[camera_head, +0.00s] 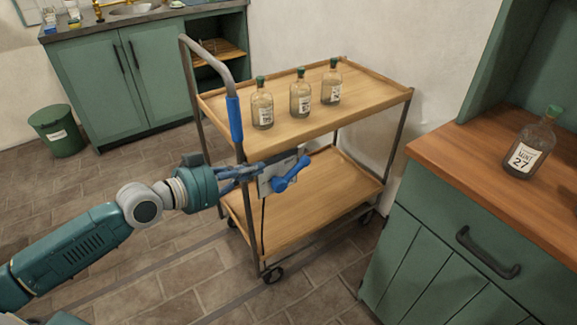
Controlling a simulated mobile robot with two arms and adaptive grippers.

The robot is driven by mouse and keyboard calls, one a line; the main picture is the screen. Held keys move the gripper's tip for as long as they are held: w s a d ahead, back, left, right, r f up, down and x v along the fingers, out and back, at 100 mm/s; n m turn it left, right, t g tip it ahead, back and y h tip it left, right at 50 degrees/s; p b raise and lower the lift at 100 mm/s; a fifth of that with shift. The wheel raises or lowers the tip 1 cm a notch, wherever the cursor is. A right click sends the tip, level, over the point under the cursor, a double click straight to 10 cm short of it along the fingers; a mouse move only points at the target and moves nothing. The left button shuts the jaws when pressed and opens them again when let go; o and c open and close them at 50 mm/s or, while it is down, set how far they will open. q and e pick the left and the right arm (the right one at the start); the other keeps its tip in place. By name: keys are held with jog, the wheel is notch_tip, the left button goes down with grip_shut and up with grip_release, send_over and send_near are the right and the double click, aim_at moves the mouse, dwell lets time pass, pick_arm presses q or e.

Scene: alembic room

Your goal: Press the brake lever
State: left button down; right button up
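The brake lever (291,174) is a blue handle on a pale metal plate (265,186) on the near side of a wooden cart (304,205). It slants, with one end up to the right and the other down to the left. My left gripper (258,171) reaches in from the left, its fingers at the plate just left of the lever. I cannot tell whether the fingers touch the plate or lever, nor whether they are open or shut. My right gripper is not in view.
The cart has a grey push handle with a blue grip (234,119), wheels, and three bottles (300,98) on top. A green cabinet (480,235) with a bottle (528,145) stands close on the right. A green bin (57,132) stands at left; the tiled floor between is clear.

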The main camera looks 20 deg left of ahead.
pick_arm(q)
send_near(301, 161)
notch_tip(301, 161, up, 2)
jog(key=w+d, duration=0.2)
jog(key=w, duration=0.1)
jog(key=f, duration=0.2)
jog(key=shift+w+d+f+b, duration=0.1)
jog(key=shift+w+f+b, duration=0.15)
jog(key=shift+w+b, duration=0.1)
jog(key=shift+w+d+f, duration=0.1)
jog(key=shift+w+f, duration=0.2)
jog(key=shift+f, duration=0.2)
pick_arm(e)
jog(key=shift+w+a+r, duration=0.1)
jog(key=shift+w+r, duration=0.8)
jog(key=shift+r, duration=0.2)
